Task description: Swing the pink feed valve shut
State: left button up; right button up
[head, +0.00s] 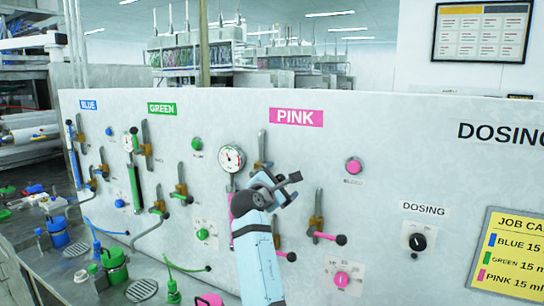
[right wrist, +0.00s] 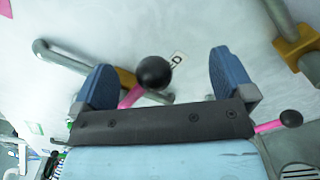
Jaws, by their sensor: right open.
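The pink section (head: 296,117) of the panel has several brass valves with pink levers and black knobs. The upper pink valve (head: 262,150) has its lever hidden behind my right gripper (head: 278,184). In the right wrist view a black knob (right wrist: 154,73) on a pink lever (right wrist: 132,97) shows between the fingers of my open right gripper (right wrist: 166,78); contact cannot be told. A second pink valve (head: 316,222) at right has its lever (head: 327,237) pointing right. A third black knob (head: 291,257) shows beside my right arm. No label tells which is the feed valve. My left gripper is not in view.
A round gauge (head: 231,158) is left of the upper pink valve. A pink button (head: 353,166) and a pink dial (head: 342,280) are to the right. Another pink-stemmed knob (right wrist: 291,118) and a brass valve body (right wrist: 297,44) lie close right of the gripper. Green levers are farther left.

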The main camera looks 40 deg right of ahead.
jog(key=shift+r, duration=0.1)
jog(key=shift+a, duration=0.1)
jog(key=v, duration=0.8)
jog(key=shift+s+a, duration=0.2)
jog(key=shift+a, duration=0.15)
dwell(0.4)
